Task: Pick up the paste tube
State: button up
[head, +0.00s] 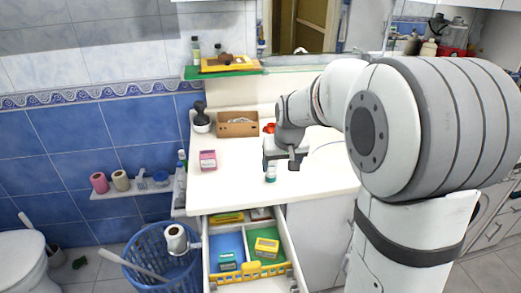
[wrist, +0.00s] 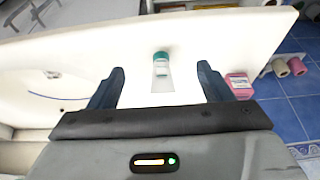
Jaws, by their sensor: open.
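The paste tube (head: 271,174), small and pale with a teal end, is on the white counter (head: 328,180) near its front edge. In the wrist view the tube (wrist: 161,66) shows its teal end at the top and its pale body below. My gripper (head: 283,163) is just above and behind the tube in the head view. In the wrist view my gripper (wrist: 161,71) is open, with one dark finger on each side of the tube and clear gaps. Nothing is held. I cannot tell the exact height gap.
A pink box (head: 208,160) lies left on the counter, with a cardboard box (head: 237,124) behind. An open drawer (head: 290,262) with several small boxes juts out below. A blue basket (head: 150,250) stands left of it. The counter between pink box and tube is clear.

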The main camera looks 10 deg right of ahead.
jog(key=p, duration=0.2)
send_over(271, 168)
jog(key=s, duration=0.1)
notch_tip(271, 168, down, 3)
jog(key=shift+t, duration=0.4)
jog(key=x, duration=0.2)
jog(key=p+x, duration=0.1)
jog(key=x, duration=0.4)
jog(key=shift+s+d+f+p, duration=0.2)
jog(key=shift+f+p, duration=0.1)
jog(key=shift+f, duration=0.15)
jog(key=c, duration=1)
jog(key=shift+c, duration=0.6)
jog(key=shift+r, duration=0.15)
